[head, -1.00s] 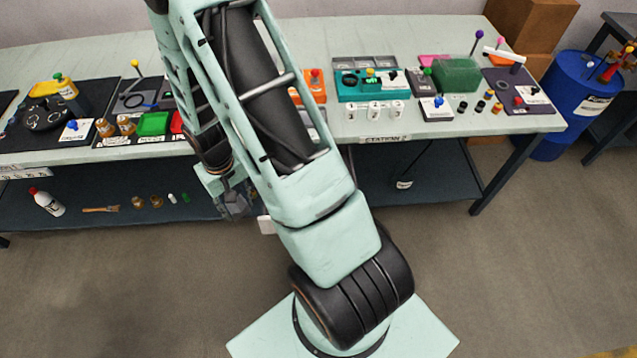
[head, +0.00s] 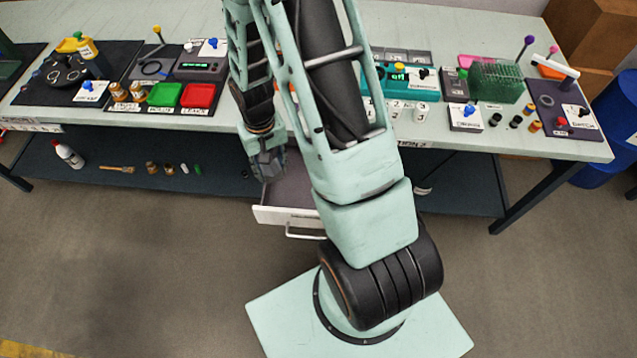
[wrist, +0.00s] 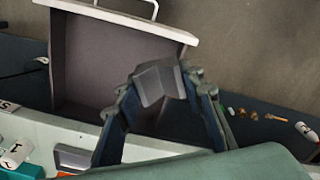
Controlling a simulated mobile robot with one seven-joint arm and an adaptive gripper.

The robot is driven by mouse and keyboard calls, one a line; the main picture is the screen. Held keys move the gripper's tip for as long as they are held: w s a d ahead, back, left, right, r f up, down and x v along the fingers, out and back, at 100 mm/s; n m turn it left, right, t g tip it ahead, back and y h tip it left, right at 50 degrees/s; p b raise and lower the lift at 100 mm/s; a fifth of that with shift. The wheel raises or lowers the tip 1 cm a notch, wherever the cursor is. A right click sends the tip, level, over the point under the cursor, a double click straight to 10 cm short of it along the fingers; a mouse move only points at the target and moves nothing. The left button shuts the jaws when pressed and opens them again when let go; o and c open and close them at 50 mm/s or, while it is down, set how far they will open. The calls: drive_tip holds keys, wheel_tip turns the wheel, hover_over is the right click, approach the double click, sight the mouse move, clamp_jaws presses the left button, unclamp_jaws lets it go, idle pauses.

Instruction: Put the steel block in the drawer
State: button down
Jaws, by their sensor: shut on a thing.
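The steel block (wrist: 158,83) is a small grey piece between the fingertips of my gripper (wrist: 160,88) in the wrist view. My gripper is shut on it. In the head view my gripper (head: 266,165) hangs at the left side of the pulled-out drawer (head: 290,216), near its back. The drawer has a white front with a handle and a dark grey inside. In the wrist view the drawer (wrist: 118,27) looks empty where it shows. The block overlaps the right part of its inside there; its height above the drawer is unclear. My arm hides the drawer's right part in the head view.
The drawer sits under the edge of the bench top (head: 520,148). A lower shelf (head: 100,185) holds a white bottle (head: 68,154), a brush (head: 117,169) and small items. Trays, including a red tray (head: 198,96), crowd the bench.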

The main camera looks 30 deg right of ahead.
drive_tip(key=w+f+m+b, duration=0.6)
drive_tip(key=f+b, duration=0.3)
drive_tip(key=b, duration=1.6)
drive_tip(key=shift+w+d, duration=0.15)
drive_tip(key=shift+w, duration=0.25)
drive_tip(key=s+d+f+b, duration=0.1)
drive_tip(key=d+f, duration=0.2)
drive_tip(key=d, duration=0.1)
drive_tip(key=s+d+f+b, duration=0.2)
drive_tip(key=d+f, duration=0.1)
drive_tip(key=d, duration=0.1)
drive_tip(key=s+d+f+b, duration=0.1)
drive_tip(key=d+f, duration=0.2)
drive_tip(key=d, duration=0.1)
drive_tip(key=shift+s+d+f, duration=0.1)
drive_tip(key=shift+s+d, duration=0.1)
drive_tip(key=shift+s, duration=0.15)
drive_tip(key=shift+s+d+f, duration=0.1)
drive_tip(key=shift+d+f, duration=0.05)
drive_tip(key=shift+f, duration=0.1)
drive_tip(key=shift+d+f+b, duration=0.2)
drive_tip(key=shift+f+b, duration=0.6)
drive_tip(key=shift+f, duration=0.9)
